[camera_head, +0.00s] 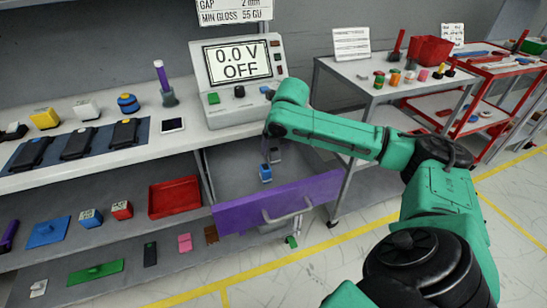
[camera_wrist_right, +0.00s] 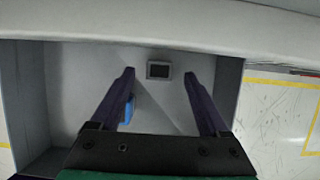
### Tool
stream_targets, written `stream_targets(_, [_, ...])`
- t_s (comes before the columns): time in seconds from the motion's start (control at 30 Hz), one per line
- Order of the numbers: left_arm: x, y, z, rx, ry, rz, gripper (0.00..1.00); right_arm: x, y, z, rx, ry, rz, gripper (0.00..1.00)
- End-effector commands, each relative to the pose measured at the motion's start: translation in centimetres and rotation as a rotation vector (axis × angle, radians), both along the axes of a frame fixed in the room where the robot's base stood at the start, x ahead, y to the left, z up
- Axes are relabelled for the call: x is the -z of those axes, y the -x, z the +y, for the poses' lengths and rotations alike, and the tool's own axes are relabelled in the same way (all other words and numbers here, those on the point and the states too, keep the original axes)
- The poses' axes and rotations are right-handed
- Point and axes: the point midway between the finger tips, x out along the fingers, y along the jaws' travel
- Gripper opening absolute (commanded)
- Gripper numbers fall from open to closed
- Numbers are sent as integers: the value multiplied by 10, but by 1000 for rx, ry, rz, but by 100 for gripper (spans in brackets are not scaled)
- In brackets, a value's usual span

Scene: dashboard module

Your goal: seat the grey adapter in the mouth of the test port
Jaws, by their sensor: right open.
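My right gripper (camera_head: 269,150) reaches down into the open purple-fronted drawer (camera_head: 235,213) under the bench. In the right wrist view the right gripper (camera_wrist_right: 161,73) is open, with nothing between its dark fingers. A small grey block with a dark top face (camera_wrist_right: 158,70), which may be the grey adapter, lies on the drawer floor, in line with the gap between the fingertips. A blue block (camera_head: 265,173) is also in the drawer; in the wrist view the left finger partly hides it. The test station (camera_head: 238,65) reads "0.0 V OFF". I cannot make out the port's mouth. My left gripper is out of view.
The drawer walls and the pale bench edge (camera_wrist_right: 160,20) stand close around the gripper. Black devices on a blue mat (camera_head: 103,149), coloured blocks and a purple-handled tool (camera_head: 162,80) are on the bench at left. A grey cart (camera_head: 350,78) stands at right.

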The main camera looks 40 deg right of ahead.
Motion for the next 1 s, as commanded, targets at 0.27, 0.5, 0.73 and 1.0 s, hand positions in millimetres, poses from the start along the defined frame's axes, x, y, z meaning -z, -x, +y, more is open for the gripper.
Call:
stream_targets(0.27, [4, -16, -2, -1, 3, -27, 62, 41, -15, -4, 0, 1, 1, 79])
stream_targets(0.5, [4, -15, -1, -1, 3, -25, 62, 41, -15, -4, -1, 1, 1, 56])
stream_targets(0.73, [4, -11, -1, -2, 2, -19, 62, 40, -15, -4, 0, 1, 0, 0])
stream_targets(1.0, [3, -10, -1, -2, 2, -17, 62, 35, -15, -4, 0, 0, -1, 0])
